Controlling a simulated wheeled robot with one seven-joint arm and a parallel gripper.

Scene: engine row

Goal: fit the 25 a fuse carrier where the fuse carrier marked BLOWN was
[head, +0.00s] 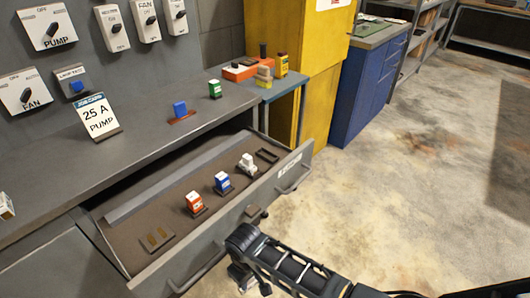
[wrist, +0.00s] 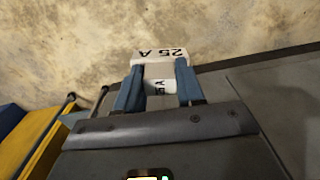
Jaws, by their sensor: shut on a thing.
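My gripper (wrist: 158,78) is shut on a white fuse carrier (wrist: 160,57) marked 25 A, which reads upside down in the wrist view, between the two blue fingers. In the head view my gripper (head: 248,280) is low at the front of the open drawer, and the carrier in it cannot be made out. The drawer (head: 128,228) holds an orange carrier (head: 195,203), a blue carrier (head: 222,182) and a pale carrier (head: 247,164). An empty holder with brass-coloured marks (head: 157,238) is at its left; an empty dark frame (head: 268,155) is at its right. I can read no BLOWN mark.
A job card (head: 100,117) reading 25 A PUMP stands on the grey bench (head: 45,165). A blue block (head: 180,109) on a reddish base and a green carrier (head: 215,89) are also there. Switches line the wall. A yellow cabinet (head: 290,35) stands behind; the floor at right is clear.

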